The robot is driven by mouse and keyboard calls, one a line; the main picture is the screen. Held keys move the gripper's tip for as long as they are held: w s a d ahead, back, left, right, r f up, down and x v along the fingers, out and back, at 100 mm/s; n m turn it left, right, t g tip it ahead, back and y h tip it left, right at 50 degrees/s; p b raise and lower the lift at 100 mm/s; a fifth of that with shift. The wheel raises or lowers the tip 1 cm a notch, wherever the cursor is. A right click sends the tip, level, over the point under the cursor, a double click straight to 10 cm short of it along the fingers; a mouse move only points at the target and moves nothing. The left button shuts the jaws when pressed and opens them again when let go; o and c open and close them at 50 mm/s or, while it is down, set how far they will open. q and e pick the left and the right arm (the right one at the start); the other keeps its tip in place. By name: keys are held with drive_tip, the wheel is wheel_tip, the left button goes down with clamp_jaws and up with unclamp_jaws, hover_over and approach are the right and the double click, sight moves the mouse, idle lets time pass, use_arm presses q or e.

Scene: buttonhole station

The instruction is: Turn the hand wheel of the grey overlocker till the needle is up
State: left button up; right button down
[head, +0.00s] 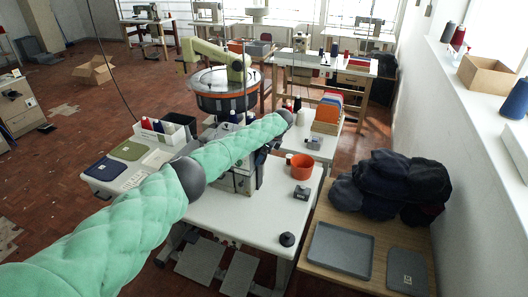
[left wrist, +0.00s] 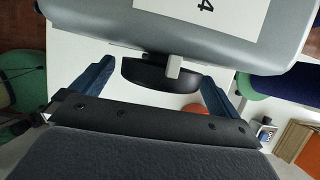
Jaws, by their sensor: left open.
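The grey overlocker (head: 236,182) stands on the white table, mostly hidden behind my left arm in the head view. In the left wrist view its grey body (left wrist: 215,38), with a white label, fills the top. Its black hand wheel (left wrist: 146,74) sticks out below the body, with a light grey piece in front of it. My left gripper (left wrist: 158,76) is open, its two blue fingers on either side of the wheel. I see gaps between fingers and wheel; depth is hard to judge. The needle is hidden. My right gripper is not in view.
The white table (head: 225,215) also bears an orange pot (head: 300,166), a small dark box (head: 301,192) and a black round piece (head: 287,239). At right, a wooden table (head: 318,222) holds dark clothes (head: 390,187) and a grey tray (head: 341,249). The table's front is clear.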

use_arm(q)
drive_tip(key=shift+w+a+f, duration=0.15)
drive_tip(key=shift+w+f, duration=0.05)
drive_tip(key=shift+f, duration=0.2)
drive_tip(key=shift+s+r, duration=0.1)
drive_tip(key=shift+c, duration=0.9)
drive_tip(key=c, duration=0.7)
drive_tip(key=shift+p, duration=0.3)
